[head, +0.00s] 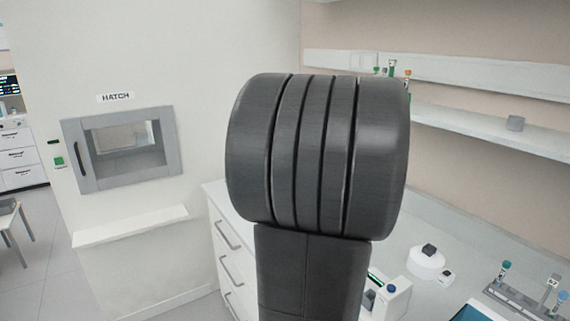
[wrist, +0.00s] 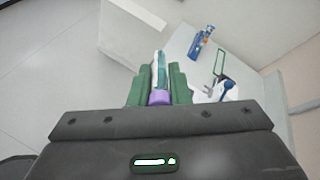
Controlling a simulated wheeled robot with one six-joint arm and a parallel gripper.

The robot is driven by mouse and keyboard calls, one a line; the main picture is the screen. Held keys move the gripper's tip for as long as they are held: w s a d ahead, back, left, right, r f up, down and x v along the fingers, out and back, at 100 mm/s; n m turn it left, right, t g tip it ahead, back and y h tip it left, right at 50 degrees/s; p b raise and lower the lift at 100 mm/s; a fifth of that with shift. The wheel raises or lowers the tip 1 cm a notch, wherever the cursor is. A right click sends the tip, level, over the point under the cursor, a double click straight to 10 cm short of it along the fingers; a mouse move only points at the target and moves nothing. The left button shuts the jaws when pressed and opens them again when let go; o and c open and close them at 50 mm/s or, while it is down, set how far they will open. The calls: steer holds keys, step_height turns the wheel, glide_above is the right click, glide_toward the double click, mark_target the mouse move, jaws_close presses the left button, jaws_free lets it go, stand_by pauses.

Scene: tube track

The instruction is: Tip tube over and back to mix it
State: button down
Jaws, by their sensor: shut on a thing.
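In the wrist view my gripper (wrist: 157,75) has green fingers closed on a slim tube (wrist: 160,64). The tube is clear to pale teal and has a purple cap (wrist: 158,98). The cap end is nearest the wrist, and the body points away between the fingers. In the head view my dark arm fills the middle, and neither the gripper nor the held tube can be made out there.
A rack (head: 520,303) with capped tubes stands on the bench at right, near a blue tray (head: 473,313). A round white device (head: 426,263) and a white box with a blue knob (head: 391,289) stand nearby. Shelves (head: 470,128) line the wall. A hatch (head: 122,148) is at left.

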steer(key=shift+r+g+h+p, duration=0.4)
steer(key=shift+g+h+p, duration=0.15)
steer(key=shift+p, duration=1.85)
steer(key=shift+f+g+h+p, duration=0.1)
steer(key=shift+g+h+p, duration=0.4)
steer(key=shift+p, duration=0.5)
steer(key=shift+f+h+b, duration=0.25)
steer(key=shift+f+b, duration=0.05)
steer(key=shift+b, duration=0.1)
steer(key=g+h, duration=0.4)
steer(key=shift+a, duration=0.1)
steer(key=g+h, duration=0.2)
steer(key=h, duration=0.1)
steer(key=shift+f, duration=0.1)
steer(key=shift+g+h, duration=0.25)
steer(key=shift+h, duration=0.05)
steer(key=shift+d, duration=0.2)
